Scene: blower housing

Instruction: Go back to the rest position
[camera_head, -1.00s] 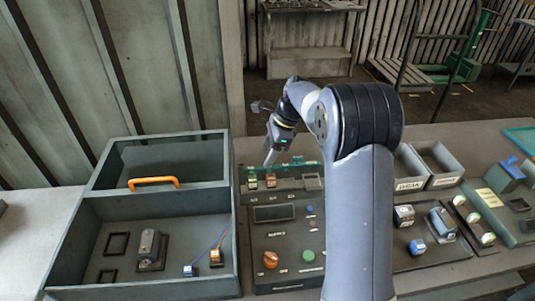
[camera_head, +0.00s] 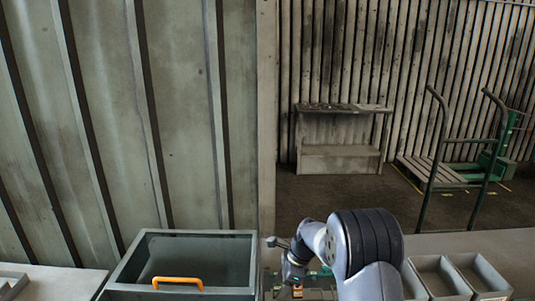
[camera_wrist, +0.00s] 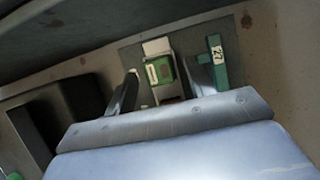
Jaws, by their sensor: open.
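My gripper (camera_wrist: 166,78) is open in the wrist view, with a dark finger on each side and nothing visibly held. A small green block with a pale label (camera_wrist: 160,70) shows beyond and between the fingers, in a pale holder. A teal upright piece marked 27 (camera_wrist: 217,62) stands by the right finger. In the head view my arm is at the bottom, bent over the bench, and my fingertips cannot be made out at the lower edge.
A grey box with a clear lid and an orange handle (camera_head: 178,282) stands left of my arm. Grey bins (camera_head: 440,279) stand to its right. A shelf table (camera_head: 341,160) and a green-framed cart (camera_head: 466,170) stand on the floor behind. A ribbed wall fills the left.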

